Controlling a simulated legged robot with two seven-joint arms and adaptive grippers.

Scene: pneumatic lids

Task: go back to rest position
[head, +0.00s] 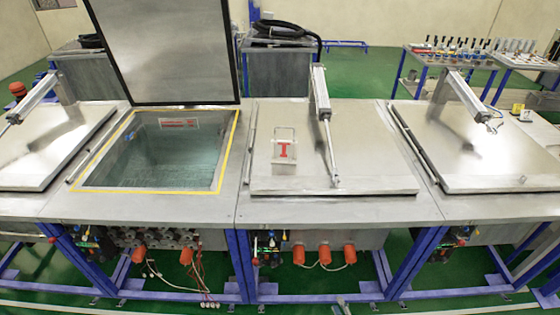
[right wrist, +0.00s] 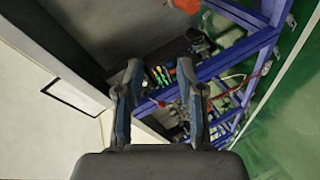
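My right gripper (right wrist: 160,88) shows in the right wrist view with its two fingers apart and nothing between them. In the head view only a small grey tip at the bottom edge, right of the middle, seems to belong to my right gripper (head: 342,306). It is in front of the tank row and below the table-top level. My left gripper is in neither view. The tank lid (head: 160,50) on the left-middle tank stands open and upright. The lid (head: 355,150) right of it is shut, with a clear container (head: 284,152) bearing a red mark on top.
The open tank (head: 165,150) has a yellow rim and holds liquid. Further shut lids (head: 45,145) (head: 470,140) lie at both sides, with pneumatic cylinders above. Blue frame legs (head: 238,255), orange fittings and cables are below. A tool table (head: 445,58) stands at the back right.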

